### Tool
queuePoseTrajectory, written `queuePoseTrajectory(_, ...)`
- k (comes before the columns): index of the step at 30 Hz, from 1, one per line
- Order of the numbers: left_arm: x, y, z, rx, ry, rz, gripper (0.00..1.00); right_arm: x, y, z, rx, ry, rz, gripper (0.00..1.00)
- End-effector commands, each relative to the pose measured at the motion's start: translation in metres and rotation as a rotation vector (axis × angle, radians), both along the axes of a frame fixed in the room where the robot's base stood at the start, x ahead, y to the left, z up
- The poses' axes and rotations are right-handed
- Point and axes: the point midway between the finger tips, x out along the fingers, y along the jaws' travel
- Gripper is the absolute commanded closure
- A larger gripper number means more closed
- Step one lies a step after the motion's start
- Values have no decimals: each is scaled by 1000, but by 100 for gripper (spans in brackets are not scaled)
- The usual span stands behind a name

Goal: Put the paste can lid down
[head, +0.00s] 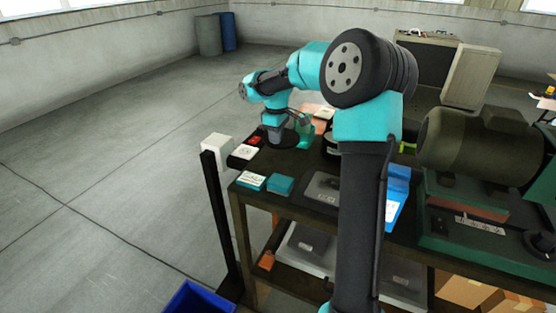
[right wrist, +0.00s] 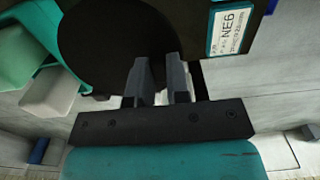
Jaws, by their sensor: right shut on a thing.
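My right gripper (head: 277,125) is at the far left part of the dark workbench, pointing down. A dark round lid (head: 284,141) shows below it, close over or on the bench; I cannot tell which. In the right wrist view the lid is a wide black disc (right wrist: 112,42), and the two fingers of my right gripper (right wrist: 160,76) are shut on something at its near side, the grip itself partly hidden. A dark round thing (head: 329,146), perhaps the paste can, is mostly hidden behind my right arm. My left gripper is out of view.
A black post rises at the left edge.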

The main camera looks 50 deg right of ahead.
Motion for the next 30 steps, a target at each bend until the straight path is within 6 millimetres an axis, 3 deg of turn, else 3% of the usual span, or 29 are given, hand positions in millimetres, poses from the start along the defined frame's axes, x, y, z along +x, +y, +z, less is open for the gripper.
queuePoseTrajectory(9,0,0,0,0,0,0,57,0,0,-48,1,0,-1,100)
queuePoseTrajectory(20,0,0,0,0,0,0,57,0,0,-51,0,0,0,100)
queuePoseTrajectory(30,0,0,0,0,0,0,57,0,0,-86,1,1,1,100)
